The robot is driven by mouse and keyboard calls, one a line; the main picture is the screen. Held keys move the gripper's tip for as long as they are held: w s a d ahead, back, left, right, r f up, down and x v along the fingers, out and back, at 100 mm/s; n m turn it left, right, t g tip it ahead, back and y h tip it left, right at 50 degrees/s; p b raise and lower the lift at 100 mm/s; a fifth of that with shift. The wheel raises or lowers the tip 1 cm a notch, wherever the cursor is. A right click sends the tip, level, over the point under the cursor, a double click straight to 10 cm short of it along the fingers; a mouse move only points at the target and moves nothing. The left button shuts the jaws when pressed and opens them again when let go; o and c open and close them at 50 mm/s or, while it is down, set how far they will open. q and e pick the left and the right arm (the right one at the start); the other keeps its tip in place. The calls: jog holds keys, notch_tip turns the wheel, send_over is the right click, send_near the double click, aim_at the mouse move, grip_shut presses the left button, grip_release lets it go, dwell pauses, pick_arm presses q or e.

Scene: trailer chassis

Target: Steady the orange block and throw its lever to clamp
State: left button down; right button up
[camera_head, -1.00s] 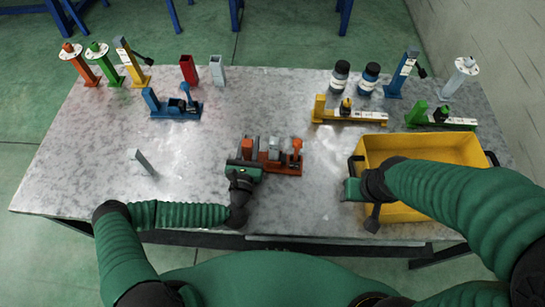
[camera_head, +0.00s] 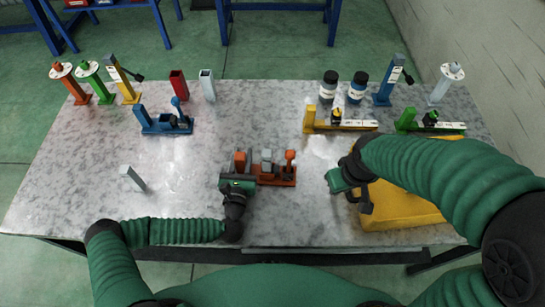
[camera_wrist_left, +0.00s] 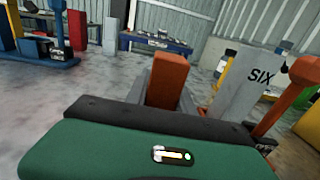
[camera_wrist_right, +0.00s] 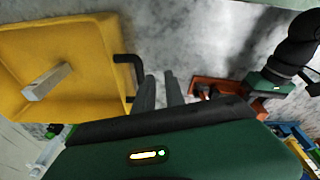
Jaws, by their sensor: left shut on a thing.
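The orange block (camera_head: 274,181) is a low clamp fixture on the table, with an orange upright at its left end, a grey piece in the middle and an orange lever (camera_head: 290,158) standing up at its right. My left gripper (camera_head: 239,175) is shut on the orange upright (camera_wrist_left: 166,80). In the left wrist view the grey piece marked SIX (camera_wrist_left: 252,85) and the lever (camera_wrist_left: 288,94) stand to the right. My right gripper (camera_head: 337,181) is right of the lever and apart from it. In the right wrist view its fingers (camera_wrist_right: 160,90) are slightly apart and empty.
A yellow bin (camera_head: 405,207) lies under my right arm, with a grey bar (camera_wrist_right: 47,81) in it. A blue fixture (camera_head: 165,124), a yellow fixture (camera_head: 340,124) and a green fixture (camera_head: 430,126) stand behind. A small grey post (camera_head: 132,177) is at left. Table between is clear.

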jog(key=w+a+r+n, duration=0.1)
jog(key=w+a+n, duration=0.2)
jog(key=w+a+r+n+g, duration=0.1)
jog(key=w+a+r+n, duration=0.1)
jog(key=w+a+n, duration=0.1)
jog(key=w+a+r+n, duration=0.1)
jog(key=w+a+n, duration=0.2)
jog(key=shift+w+a+r+h, duration=0.15)
jog(key=shift+a+r+h, duration=0.1)
jog(key=shift+a+h, duration=0.15)
grip_shut()
jog(key=w+a+r+n+g+h, duration=0.1)
jog(key=w+a+r+n, duration=0.1)
jog(key=a+r+n, duration=0.2)
jog(key=a+n, duration=0.2)
jog(key=a, duration=0.2)
jog(key=shift+w+a+n, duration=0.2)
jog(key=shift+w+n, duration=0.1)
send_over(289, 163)
jog(key=a, duration=0.4)
notch_tip(289, 163, down, 10)
jog(key=shift+w+d+r, duration=0.1)
jog(key=shift+w+d, duration=0.1)
jog(key=shift+w, duration=0.15)
jog(key=shift+d, duration=0.15)
